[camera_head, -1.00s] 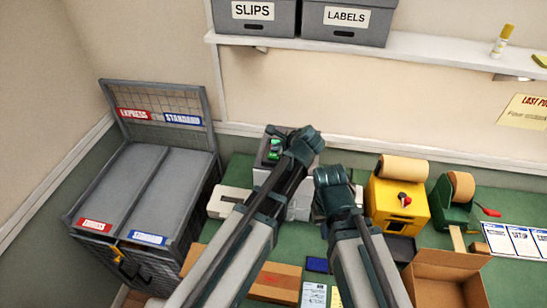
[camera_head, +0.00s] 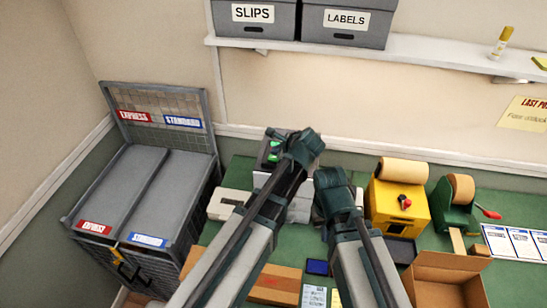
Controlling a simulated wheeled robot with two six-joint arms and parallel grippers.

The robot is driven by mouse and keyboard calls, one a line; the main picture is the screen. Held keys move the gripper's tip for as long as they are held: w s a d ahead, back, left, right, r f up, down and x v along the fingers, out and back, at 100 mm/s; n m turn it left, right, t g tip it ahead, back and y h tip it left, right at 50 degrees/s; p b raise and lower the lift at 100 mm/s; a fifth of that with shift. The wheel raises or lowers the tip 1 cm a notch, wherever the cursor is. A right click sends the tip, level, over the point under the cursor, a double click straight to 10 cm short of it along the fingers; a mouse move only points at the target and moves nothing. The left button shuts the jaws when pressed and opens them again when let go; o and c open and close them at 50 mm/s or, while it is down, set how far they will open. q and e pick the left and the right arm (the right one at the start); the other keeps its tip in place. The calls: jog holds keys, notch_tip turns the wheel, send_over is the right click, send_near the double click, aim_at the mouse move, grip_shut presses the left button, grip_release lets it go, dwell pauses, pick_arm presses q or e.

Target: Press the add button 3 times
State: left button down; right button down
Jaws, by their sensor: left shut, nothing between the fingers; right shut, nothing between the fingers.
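My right gripper (camera_head: 333,182) is shut and empty, lower and to the right, in front of the pale part of the bench equipment.
A yellow dispenser (camera_head: 387,205) and a green tape dispenser (camera_head: 452,213) stand to the right. An open cardboard box (camera_head: 430,294) is at the front right. A grey two-lid bin (camera_head: 130,185) stands at the left. A shelf (camera_head: 440,60) with two grey boxes is above.

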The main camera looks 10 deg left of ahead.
aim_at(276, 159)
pick_arm(q)
jog(key=shift+f, duration=0.1)
dwell(0.7)
jog(key=shift+f+b, duration=0.3)
jog(key=shift+b, duration=0.15)
jog(key=shift+f+b, duration=0.45)
jog(key=shift+f, duration=0.05)
dwell(0.5)
jog(key=shift+r, duration=0.15)
jog(key=shift+r+p, duration=0.8)
jog(key=shift+p, duration=0.1)
notch_tip(276, 159, up, 5)
jog(key=p, duration=0.5)
dwell(2.5)
